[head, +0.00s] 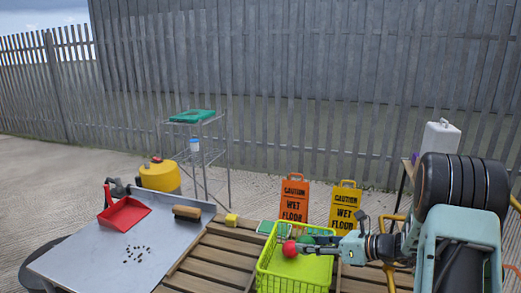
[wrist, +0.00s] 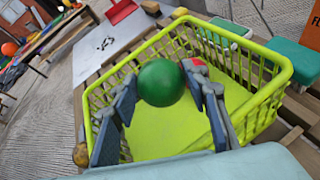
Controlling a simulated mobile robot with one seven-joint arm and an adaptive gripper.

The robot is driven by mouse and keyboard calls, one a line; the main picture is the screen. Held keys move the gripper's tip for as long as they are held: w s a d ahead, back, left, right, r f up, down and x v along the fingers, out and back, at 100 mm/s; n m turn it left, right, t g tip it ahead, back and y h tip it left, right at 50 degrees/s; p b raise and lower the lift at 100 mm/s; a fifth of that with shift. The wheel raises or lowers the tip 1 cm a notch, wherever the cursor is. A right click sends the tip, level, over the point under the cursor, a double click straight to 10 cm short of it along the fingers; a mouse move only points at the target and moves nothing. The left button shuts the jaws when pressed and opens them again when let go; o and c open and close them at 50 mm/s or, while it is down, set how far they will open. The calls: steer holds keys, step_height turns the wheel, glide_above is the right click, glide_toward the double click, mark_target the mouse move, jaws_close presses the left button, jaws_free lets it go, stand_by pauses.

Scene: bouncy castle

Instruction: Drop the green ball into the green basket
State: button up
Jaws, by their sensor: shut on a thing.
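The green basket (head: 296,282) is a bright lime crate with slatted sides on the wooden slats in the head view. It fills much of the wrist view (wrist: 105,92). The dark green ball (wrist: 160,83) sits between the two fingers of my gripper (wrist: 160,90), which is shut on it. In the wrist view the ball appears over the basket's opening, with the basket floor behind it. In the head view my gripper (head: 310,246) reaches in from the right over the basket, and the ball (head: 305,239) shows only partly. Its exact height above the floor is unclear.
A red ball (head: 289,248) is at the basket, partly hidden behind a finger in the wrist view (wrist: 199,65). A grey table (head: 90,260) at left bears a red dustpan (head: 124,214) and a brush (head: 187,212). Caution signs (head: 294,198) stand behind the basket.

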steer(key=o, duration=1)
steer(key=shift+o, duration=0.2)
steer(key=v, duration=1.2)
